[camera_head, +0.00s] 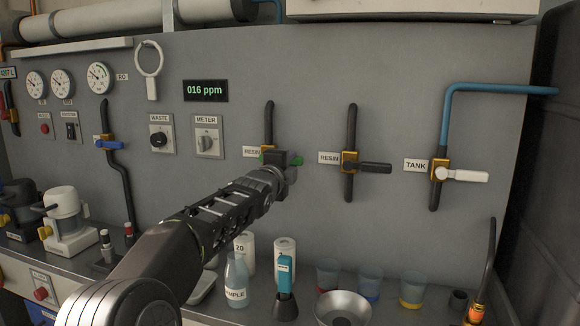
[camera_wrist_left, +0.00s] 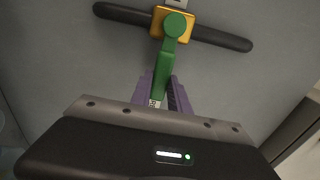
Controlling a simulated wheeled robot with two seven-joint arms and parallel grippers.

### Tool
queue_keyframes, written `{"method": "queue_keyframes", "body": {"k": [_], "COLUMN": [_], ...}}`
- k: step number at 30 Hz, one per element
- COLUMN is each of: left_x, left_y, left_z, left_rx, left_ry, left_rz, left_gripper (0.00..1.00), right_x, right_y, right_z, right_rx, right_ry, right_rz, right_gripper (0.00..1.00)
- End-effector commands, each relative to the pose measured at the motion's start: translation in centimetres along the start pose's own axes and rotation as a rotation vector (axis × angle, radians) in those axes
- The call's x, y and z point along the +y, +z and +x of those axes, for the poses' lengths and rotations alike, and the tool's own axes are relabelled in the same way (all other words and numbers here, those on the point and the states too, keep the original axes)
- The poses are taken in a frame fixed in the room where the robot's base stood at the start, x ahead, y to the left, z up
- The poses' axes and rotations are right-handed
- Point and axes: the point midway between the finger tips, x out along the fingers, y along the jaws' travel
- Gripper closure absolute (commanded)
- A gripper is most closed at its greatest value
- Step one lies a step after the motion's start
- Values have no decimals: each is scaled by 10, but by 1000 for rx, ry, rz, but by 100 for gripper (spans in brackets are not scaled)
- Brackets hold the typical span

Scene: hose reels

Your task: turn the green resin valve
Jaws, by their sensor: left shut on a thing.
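The green resin valve (camera_wrist_left: 175,27) sits on a brass body (camera_wrist_left: 158,22) on a black pipe in the left wrist view. Its green lever (camera_wrist_left: 165,65) points away from the body, roughly across the pipe. My left gripper (camera_wrist_left: 163,97) is shut on the outer end of the lever, its purple fingers on both sides. In the head view my left gripper (camera_head: 291,161) is at the wall panel, to the right of the left RESIN label (camera_head: 252,152). It and the wrist hide most of the green valve there. My right gripper is not in view.
A black-handled RESIN valve (camera_head: 375,168) and a white-handled TANK valve (camera_head: 465,175) are to the right. A WASTE knob (camera_head: 160,139) and a METER switch (camera_head: 207,142) are left. Below, the counter holds a bottle (camera_head: 236,282), cups and a metal bowl (camera_head: 343,308).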

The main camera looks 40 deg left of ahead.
Motion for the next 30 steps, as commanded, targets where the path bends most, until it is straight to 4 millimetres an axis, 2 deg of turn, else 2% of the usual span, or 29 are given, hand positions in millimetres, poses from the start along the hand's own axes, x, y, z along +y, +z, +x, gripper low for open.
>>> {"method": "queue_keyframes", "body": {"k": [9,10,17,26,30], "left_x": [3,3,2,1,3], "left_y": [-1,-1,-1,0,-1], "left_z": [0,0,0,0,-4], "left_rx": [1,1,1,0,-1], "left_ry": [7,7,4,2,0], "left_rz": [6,6,4,3,3], "left_gripper": [100,76,57,56,56], "right_x": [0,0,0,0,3], "right_y": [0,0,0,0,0], "right_z": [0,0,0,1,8], "right_rx": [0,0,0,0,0], "right_ry": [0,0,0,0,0], "right_rz": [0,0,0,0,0], "right_gripper": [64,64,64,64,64]}}
